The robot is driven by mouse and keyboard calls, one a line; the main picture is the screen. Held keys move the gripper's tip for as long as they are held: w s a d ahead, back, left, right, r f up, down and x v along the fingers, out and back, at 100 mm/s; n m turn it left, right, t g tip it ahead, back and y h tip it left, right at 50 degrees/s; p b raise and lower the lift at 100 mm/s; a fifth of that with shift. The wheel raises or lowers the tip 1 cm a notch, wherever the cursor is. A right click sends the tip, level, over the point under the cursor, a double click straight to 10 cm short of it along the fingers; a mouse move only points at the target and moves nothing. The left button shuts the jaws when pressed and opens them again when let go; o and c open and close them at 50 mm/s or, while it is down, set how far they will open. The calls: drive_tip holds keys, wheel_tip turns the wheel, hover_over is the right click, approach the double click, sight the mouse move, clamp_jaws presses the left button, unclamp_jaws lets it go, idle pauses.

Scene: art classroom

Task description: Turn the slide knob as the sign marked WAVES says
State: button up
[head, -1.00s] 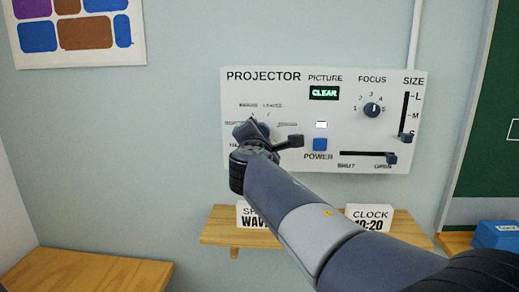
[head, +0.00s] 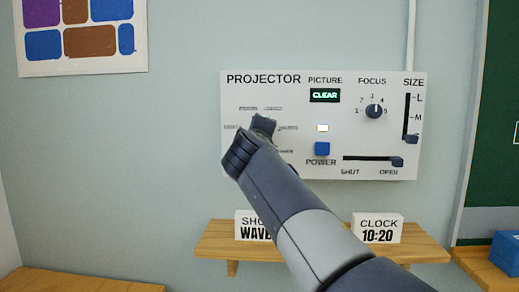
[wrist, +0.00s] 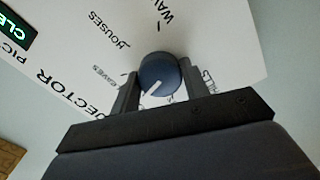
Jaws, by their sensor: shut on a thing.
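The slide knob (wrist: 160,68) is round and dark blue, with a white pointer line. My gripper (wrist: 159,80) is shut on it, one finger on each side. In the wrist view the pointer faces down and left; the labels HOUSES, LEAVES and part of WAVES show around the knob. WAVES is at the top, well away from the pointer's direction. In the head view my gripper (head: 262,126) hides the knob on the left of the white projector panel (head: 340,110). The sign (head: 247,226) on the shelf reads SHOW WAVES, partly covered by my arm.
The panel also has a focus knob (head: 374,111), a size slider (head: 411,138), a blue power button (head: 322,149) and a shut/open slider (head: 397,162). The picture display (head: 325,95) reads CLEAR. A clock sign (head: 378,229) reading 10:20 stands on the wooden shelf (head: 427,251).

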drive_tip(key=shift+f+m+b, duration=0.1)
drive_tip(key=shift+m+b, duration=5.25)
drive_tip(key=shift+m, duration=8.55)
drive_tip(key=o, duration=1)
drive_tip(key=shift+s, duration=0.1)
